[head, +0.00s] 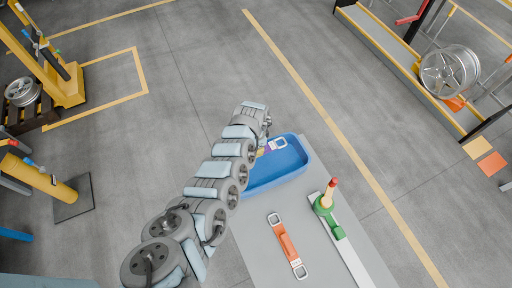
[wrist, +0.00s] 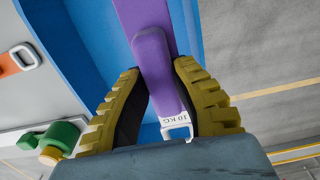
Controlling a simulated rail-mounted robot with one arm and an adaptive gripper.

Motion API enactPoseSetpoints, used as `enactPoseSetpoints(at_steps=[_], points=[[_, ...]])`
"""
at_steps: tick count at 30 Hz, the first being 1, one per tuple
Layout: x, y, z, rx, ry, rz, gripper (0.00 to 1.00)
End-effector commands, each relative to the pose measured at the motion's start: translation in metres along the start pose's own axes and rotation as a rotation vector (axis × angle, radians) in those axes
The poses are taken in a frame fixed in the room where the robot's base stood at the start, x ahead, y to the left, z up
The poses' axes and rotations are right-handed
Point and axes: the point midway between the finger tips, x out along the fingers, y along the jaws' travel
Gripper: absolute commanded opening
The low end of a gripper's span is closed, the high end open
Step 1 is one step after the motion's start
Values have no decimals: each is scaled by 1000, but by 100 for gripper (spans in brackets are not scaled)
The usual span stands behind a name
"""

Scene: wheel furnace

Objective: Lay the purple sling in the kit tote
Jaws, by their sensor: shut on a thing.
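The purple sling (wrist: 160,75) fills the middle of the wrist view, with a white metal end marked "10 KG" close to my gripper. My gripper (wrist: 162,112) is shut on the purple sling, with a yellow-ridged finger on each side of it. The blue kit tote (head: 298,177) stands on the grey table in the head view. In the wrist view the sling is over the blue tote (wrist: 65,40). I cannot tell whether it touches the tote's floor.
An orange sling (head: 287,244) with metal ends lies on the grey table (head: 253,238). A green fixture with a red-tipped handle (head: 326,203) stands on a pale rail right of it. Wheels and yellow stands are farther off on the floor.

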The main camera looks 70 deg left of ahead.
Motion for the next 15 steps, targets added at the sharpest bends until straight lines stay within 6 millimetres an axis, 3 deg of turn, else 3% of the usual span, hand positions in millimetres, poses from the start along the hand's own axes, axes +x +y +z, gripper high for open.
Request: enactPoseSetpoints(at_steps=[15], points=[[53, 0, 0, 0, 0, -1, 0]])
